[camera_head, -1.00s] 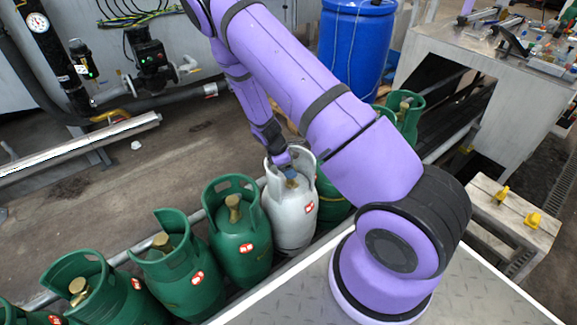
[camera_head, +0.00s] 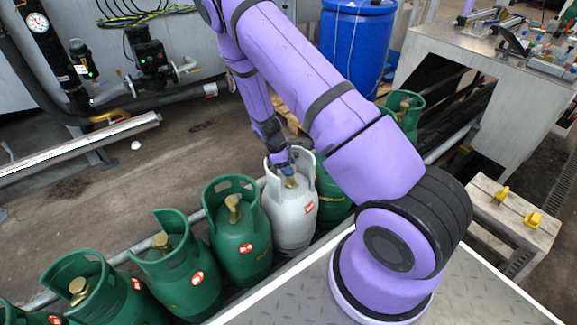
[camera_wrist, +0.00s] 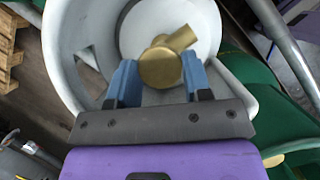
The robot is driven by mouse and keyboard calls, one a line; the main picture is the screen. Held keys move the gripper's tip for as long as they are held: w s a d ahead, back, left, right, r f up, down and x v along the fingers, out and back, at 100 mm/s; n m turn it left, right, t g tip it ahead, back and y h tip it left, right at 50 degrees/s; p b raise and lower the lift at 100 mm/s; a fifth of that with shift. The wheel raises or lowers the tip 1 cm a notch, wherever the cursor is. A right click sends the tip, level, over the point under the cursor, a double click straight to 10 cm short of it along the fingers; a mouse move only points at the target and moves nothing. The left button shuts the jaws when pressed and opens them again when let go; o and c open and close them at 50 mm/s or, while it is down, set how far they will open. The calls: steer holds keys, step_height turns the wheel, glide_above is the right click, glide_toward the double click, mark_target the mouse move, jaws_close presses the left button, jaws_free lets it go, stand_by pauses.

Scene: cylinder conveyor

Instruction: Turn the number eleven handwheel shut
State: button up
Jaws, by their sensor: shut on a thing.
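A light grey gas cylinder (camera_head: 290,222) stands upright in a row of green ones, with a red label (camera_head: 309,208) whose number is too small to read. A collar with openings surrounds its top. Its brass valve with a round top, the handwheel (camera_wrist: 160,68), sits inside the collar in the wrist view, a brass outlet stub pointing to the upper right. My gripper (camera_wrist: 159,74) has its blue fingers on either side of the handwheel and is shut on it. In the head view my gripper (camera_head: 283,167) reaches into the collar from the far side; its fingertips are partly hidden.
Green cylinders stand close on both sides, one at the left (camera_head: 240,235) and one partly behind my arm at the right (camera_head: 331,198). A metal rail (camera_head: 122,258) runs behind the row. A blue drum (camera_head: 354,45) stands behind. Open floor lies beyond the rail.

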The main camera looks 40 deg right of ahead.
steer(key=m+y, duration=0.1)
steer(key=m, duration=0.2)
steer(key=shift+w+d+m+g, duration=0.1)
steer(key=shift+m+g, duration=0.3)
steer(key=m+y, duration=0.1)
steer(key=m, duration=0.3)
steer(key=shift+d+m+g+y, duration=0.15)
steer(key=shift+m+g+y, duration=0.15)
steer(key=shift+g+y, duration=0.1)
steer(key=m+y, duration=0.1)
steer(key=m, duration=0.2)
steer(key=shift+d, duration=0.1)
steer(key=shift+m+y, duration=0.8)
steer(key=shift+m, duration=1.1)
steer(key=o, duration=0.9)
steer(key=v, duration=1)
steer(key=shift+d+r, duration=0.15)
steer(key=shift+r, duration=0.25)
